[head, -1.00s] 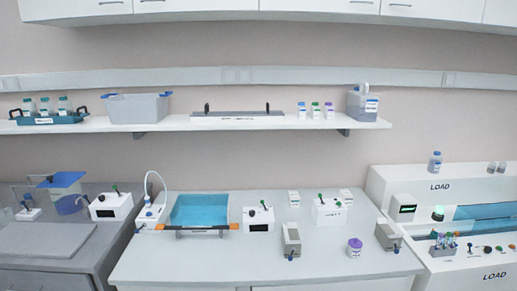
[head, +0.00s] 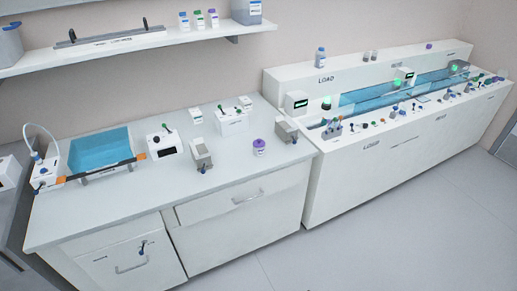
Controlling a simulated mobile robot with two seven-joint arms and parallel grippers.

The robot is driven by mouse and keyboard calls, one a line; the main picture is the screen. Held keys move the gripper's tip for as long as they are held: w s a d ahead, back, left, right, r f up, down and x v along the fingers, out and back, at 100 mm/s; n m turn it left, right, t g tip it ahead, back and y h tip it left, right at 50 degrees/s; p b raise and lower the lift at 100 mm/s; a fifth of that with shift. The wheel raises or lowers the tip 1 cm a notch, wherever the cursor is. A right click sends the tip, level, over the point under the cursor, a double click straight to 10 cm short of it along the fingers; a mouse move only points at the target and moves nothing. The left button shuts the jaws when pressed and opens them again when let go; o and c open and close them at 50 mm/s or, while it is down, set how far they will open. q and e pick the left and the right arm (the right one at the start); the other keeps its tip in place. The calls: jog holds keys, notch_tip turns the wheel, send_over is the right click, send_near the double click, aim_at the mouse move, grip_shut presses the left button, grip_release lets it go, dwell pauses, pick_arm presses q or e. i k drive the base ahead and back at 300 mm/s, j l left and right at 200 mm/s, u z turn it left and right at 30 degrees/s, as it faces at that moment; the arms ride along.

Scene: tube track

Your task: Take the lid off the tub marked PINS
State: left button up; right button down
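A small white tub (head: 259,150) with a purple lid (head: 259,142) stands upright on the front right part of the bench (head: 110,212). The lid sits on it. Its label is too small to read, so I cannot tell whether it says PINS. Neither of my grippers shows in the head view.
A blue water bath (head: 100,147) and several small instruments stand on the bench. A long white track unit (head: 345,195) marked LOAD adjoins at right. The wall shelf (head: 90,57) holds small capped bottles. Grey floor (head: 390,240) is free in front.

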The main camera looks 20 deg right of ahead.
aim_at(257, 152)
jog(key=i+l, duration=0.25)
jog(key=l, duration=0.15)
jog(key=i+l, duration=0.25)
jog(key=l, duration=0.2)
jog(key=i+l, duration=0.25)
jog(key=l, duration=0.15)
